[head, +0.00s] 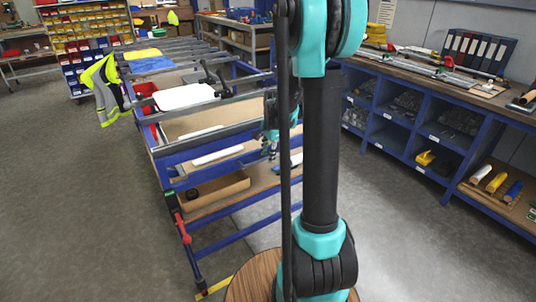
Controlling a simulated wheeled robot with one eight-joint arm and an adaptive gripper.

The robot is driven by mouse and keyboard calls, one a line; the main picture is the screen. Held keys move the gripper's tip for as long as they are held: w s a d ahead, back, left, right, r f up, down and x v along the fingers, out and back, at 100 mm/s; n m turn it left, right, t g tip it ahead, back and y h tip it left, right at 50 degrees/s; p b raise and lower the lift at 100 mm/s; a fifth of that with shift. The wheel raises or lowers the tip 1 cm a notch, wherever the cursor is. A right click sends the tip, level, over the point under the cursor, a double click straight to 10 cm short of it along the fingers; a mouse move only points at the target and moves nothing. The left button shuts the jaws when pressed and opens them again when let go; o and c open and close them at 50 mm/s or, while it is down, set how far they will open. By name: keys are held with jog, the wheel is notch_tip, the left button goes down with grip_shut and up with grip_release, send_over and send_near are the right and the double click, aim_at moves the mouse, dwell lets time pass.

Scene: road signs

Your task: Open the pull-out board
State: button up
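The blue-framed workbench (180,157) stands left of centre. Long white strips, one of them low at its near end (217,154), lie along its near side, and a tan board surface (208,119) shows behind them. I cannot tell clearly which piece is the pull-out board or how far out it stands. My gripper (270,153) is small and dark, pointing down by the right part of the workbench's near side, close to the right end of the low white strip. My own arm hides part of it. I cannot see whether its fingers are open or touch anything.
An open cardboard box (213,190) sits on the workbench's lower shelf. A red-handled clamp (182,228) hangs at the near left leg. A blue shelf bench (400,117) runs along the right. Grey floor is clear at left and front right.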

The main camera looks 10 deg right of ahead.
grip_shut()
dwell(0.4)
